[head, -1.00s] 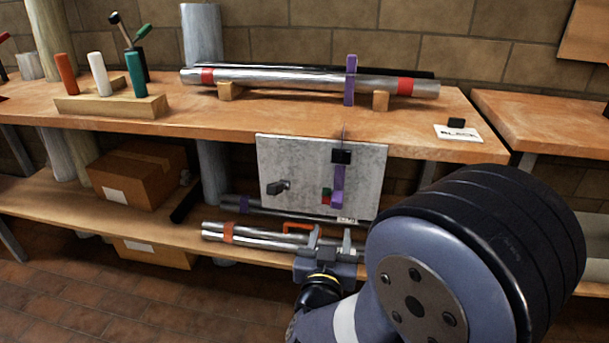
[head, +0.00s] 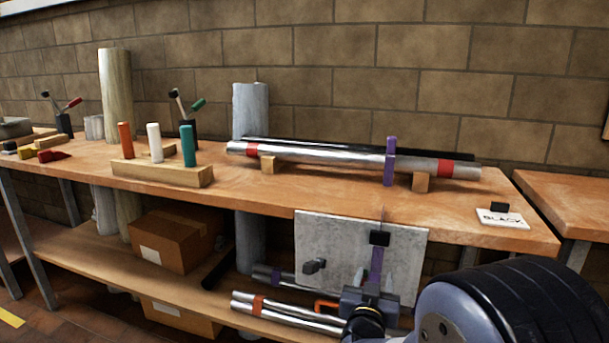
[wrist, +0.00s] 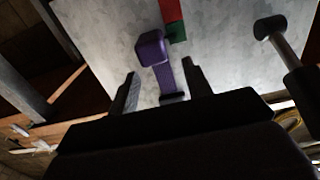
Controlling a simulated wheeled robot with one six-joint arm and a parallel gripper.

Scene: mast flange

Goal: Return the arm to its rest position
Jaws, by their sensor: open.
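My gripper (head: 374,290) is open and empty, in front of the grey hanging plate (head: 338,252) below the bench's front edge. In the wrist view my two fingers (wrist: 160,85) stand apart, with a purple strap or bar (wrist: 152,50) on the plate seen between and beyond them. I cannot tell the gap between the fingers and the plate. My arm fills the lower right of the head view and hides part of the lower shelf.
The bench (head: 330,190) carries a silver mast tube (head: 330,156) with red bands on wooden blocks, a purple upright (head: 390,162), a block with coloured pegs (head: 165,174) and a BLACK card (head: 502,218). Tubes (head: 285,312) and a cardboard box (head: 178,238) lie on the shelf below.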

